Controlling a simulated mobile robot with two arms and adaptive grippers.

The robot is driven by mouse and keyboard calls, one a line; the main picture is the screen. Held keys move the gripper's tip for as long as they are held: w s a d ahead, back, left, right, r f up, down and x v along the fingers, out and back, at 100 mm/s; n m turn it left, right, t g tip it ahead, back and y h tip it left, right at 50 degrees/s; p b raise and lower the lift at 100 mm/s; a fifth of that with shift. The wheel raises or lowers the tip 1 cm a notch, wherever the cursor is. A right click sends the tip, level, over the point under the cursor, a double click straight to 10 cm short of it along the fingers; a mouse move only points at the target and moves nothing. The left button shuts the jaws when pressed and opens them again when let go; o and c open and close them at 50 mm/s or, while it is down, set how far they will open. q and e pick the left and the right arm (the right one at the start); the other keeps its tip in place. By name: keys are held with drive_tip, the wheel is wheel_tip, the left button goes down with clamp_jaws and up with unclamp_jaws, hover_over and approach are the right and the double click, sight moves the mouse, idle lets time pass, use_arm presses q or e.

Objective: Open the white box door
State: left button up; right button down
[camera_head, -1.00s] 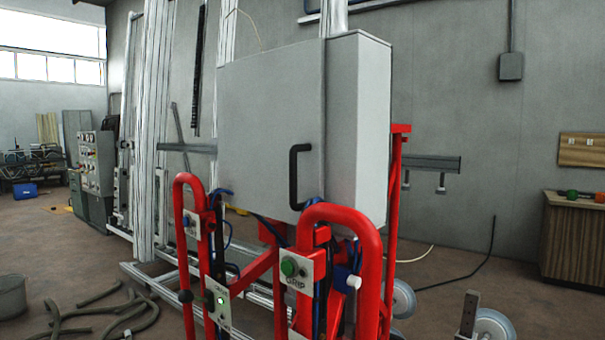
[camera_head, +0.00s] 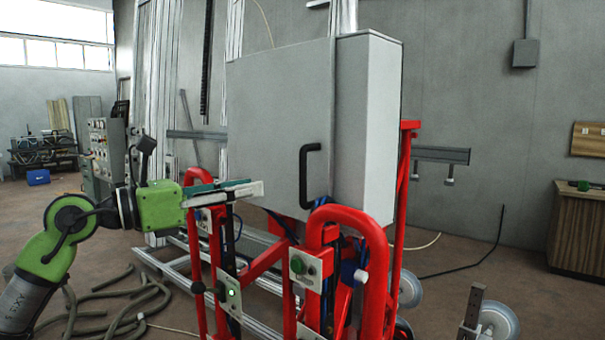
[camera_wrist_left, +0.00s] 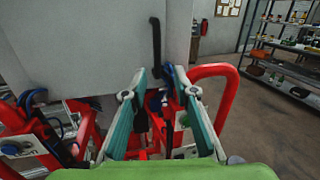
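The white box (camera_head: 370,120) is mounted on a red frame, and its front door (camera_head: 270,110) looks shut. A black bar handle (camera_head: 303,175) sits near the door's right edge; the handle also shows in the wrist view (camera_wrist_left: 156,45), beyond the fingertips. My left gripper (camera_head: 252,186) has green-padded fingers and is left of the handle, in front of the lower door. In the wrist view the left gripper (camera_wrist_left: 160,72) has its fingers spread with nothing between the tips, and it does not touch the handle. My right gripper is not in view.
Red tube handles (camera_head: 350,220) with buttons rise just below and in front of the box. Hoses (camera_head: 110,305) lie on the floor at left. A wooden cabinet (camera_head: 578,230) stands at far right. Shelves (camera_wrist_left: 285,50) show in the wrist view.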

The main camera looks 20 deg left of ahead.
sight(300, 178)
use_arm(q)
drive_tip(key=shift+y, duration=0.4)
drive_tip(key=p+x, duration=0.2)
drive_tip(key=x, duration=0.2)
drive_tip(key=p+x, duration=0.2)
drive_tip(key=x, duration=0.2)
drive_tip(key=r+p+x, duration=0.1)
drive_tip(key=p+x, duration=0.1)
drive_tip(key=x, duration=0.3)
drive_tip(key=shift+a, duration=0.1)
drive_tip(key=shift+w+f, duration=0.15)
drive_tip(key=shift+w, duration=0.1)
clamp_jaws()
